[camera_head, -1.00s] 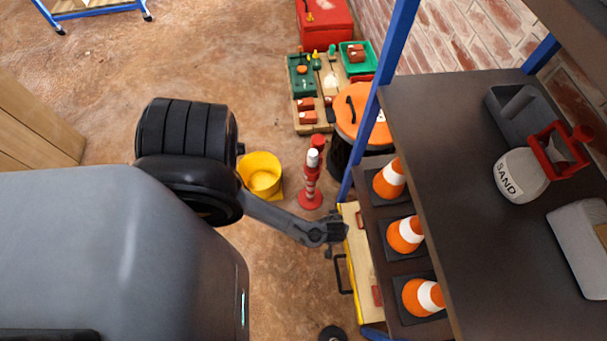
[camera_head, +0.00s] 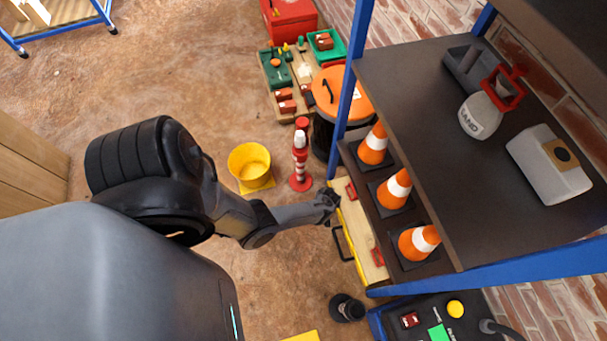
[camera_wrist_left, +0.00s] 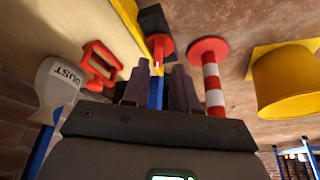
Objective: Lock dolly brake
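A low pale wooden platform (camera_head: 355,228) with a yellow edge, which looks like the dolly, sits at the foot of the shelf rack. My left gripper (camera_head: 328,198) is beside its far left corner. In the left wrist view my left gripper (camera_wrist_left: 158,92) has its two dark fingers apart, with nothing held between them. A red round-ended piece on a black block (camera_wrist_left: 160,46), possibly the brake, is at the yellow edge just beyond the fingertips. I cannot tell whether they touch, or whether it is locked. My right gripper is not in view.
A red-and-white post (camera_head: 300,165) and a yellow bucket (camera_head: 250,164) stand near the left gripper. Traffic cones (camera_head: 396,188) fill the lower shelf. A blue rack post (camera_head: 349,95) rises close by. Open floor (camera_head: 270,270) lies left of the platform.

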